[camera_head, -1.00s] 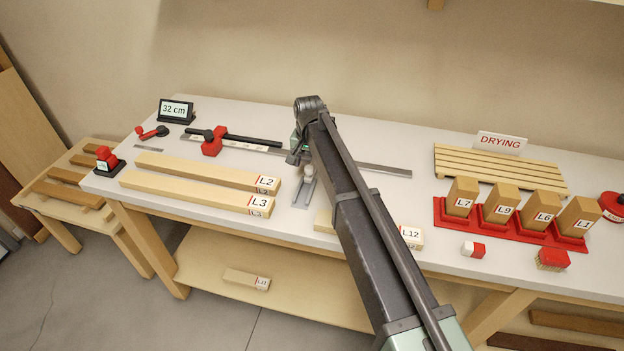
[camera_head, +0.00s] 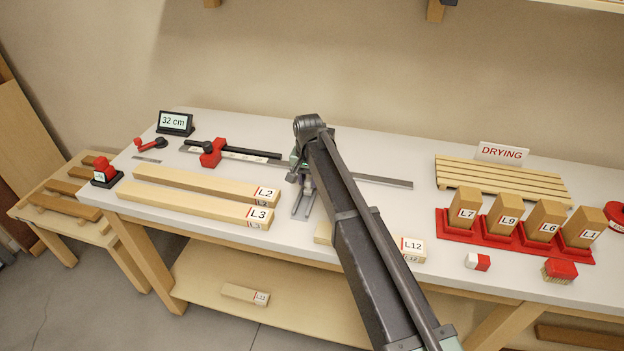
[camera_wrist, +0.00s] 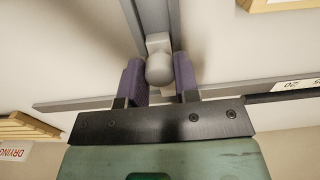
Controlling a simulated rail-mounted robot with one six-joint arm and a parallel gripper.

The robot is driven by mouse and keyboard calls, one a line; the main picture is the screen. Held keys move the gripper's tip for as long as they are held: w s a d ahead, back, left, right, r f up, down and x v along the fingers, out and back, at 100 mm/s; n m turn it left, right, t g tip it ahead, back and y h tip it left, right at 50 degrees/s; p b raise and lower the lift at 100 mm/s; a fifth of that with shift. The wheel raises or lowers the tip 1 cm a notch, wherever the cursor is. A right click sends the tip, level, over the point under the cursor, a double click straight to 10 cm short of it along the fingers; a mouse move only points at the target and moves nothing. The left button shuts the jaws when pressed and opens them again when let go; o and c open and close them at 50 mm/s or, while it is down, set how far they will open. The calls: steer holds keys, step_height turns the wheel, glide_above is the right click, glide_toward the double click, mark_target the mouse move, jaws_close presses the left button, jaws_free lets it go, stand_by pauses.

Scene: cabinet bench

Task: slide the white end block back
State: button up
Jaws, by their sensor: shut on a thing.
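The white end block (camera_wrist: 158,42), with a rounded knob on top, sits on a short grey rail (camera_wrist: 157,14) in the wrist view. My gripper (camera_wrist: 159,74) has its two purple fingers on either side of the knob and is shut on it. In the head view the front of the rail (camera_head: 303,206) shows bare. My gripper (camera_head: 300,172) is over the rail's back part there, close to the long metal rule (camera_head: 375,180). The block is mostly hidden by my arm in that view.
Boards L2 (camera_head: 205,184) and L3 (camera_head: 195,205) lie left of the rail. A red stop (camera_head: 212,153) is on the rule's left part. Board L12 (camera_head: 413,248) lies partly behind my arm. Several upright blocks stand in a red rack (camera_head: 455,228) at right.

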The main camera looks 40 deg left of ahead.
steer(key=shift+s+d, duration=0.4)
steer(key=shift+s, duration=0.65)
steer(key=shift+s+d, duration=0.45)
steer(key=shift+s, duration=0.55)
steer(key=shift+s+d, duration=0.4)
steer(key=shift+s, duration=0.65)
steer(key=shift+s+d, duration=0.25)
steer(key=shift+s, duration=0.25)
steer(key=o, duration=0.9)
step_height(320, 180, up, 9)
steer(key=p, duration=0.9)
